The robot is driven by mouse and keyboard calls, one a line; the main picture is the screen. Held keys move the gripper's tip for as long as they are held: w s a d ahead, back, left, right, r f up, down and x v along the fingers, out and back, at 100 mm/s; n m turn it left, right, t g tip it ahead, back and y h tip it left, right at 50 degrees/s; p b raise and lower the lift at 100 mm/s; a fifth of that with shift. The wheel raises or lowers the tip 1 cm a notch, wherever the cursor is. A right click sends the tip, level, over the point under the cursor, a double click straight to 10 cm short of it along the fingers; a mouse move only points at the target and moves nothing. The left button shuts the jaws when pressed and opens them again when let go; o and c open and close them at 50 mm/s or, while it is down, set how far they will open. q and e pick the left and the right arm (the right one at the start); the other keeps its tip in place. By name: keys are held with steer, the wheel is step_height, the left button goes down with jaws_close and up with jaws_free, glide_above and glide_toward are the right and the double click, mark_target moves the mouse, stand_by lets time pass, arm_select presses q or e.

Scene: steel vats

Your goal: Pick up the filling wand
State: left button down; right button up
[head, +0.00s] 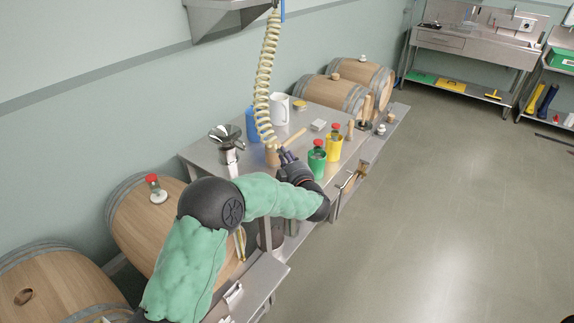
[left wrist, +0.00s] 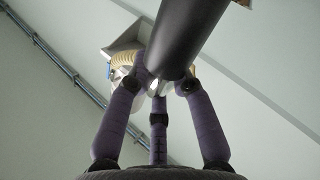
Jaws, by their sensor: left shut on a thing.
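My left gripper (head: 285,154) is over the steel table, beside the lower end of a cream coiled hose (head: 265,80) that hangs from above. In the left wrist view its purple fingers (left wrist: 160,85) are closed around a thick dark cylinder, which I take to be the filling wand (left wrist: 188,38). Part of the coiled hose (left wrist: 125,58) shows behind the fingers there. In the head view the wand cannot be made out clearly at the gripper. My right gripper is not in view.
The floor at right is clear.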

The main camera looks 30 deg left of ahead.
arm_select(q)
step_height(320, 180, up, 17)
steer(key=p, duration=0.4)
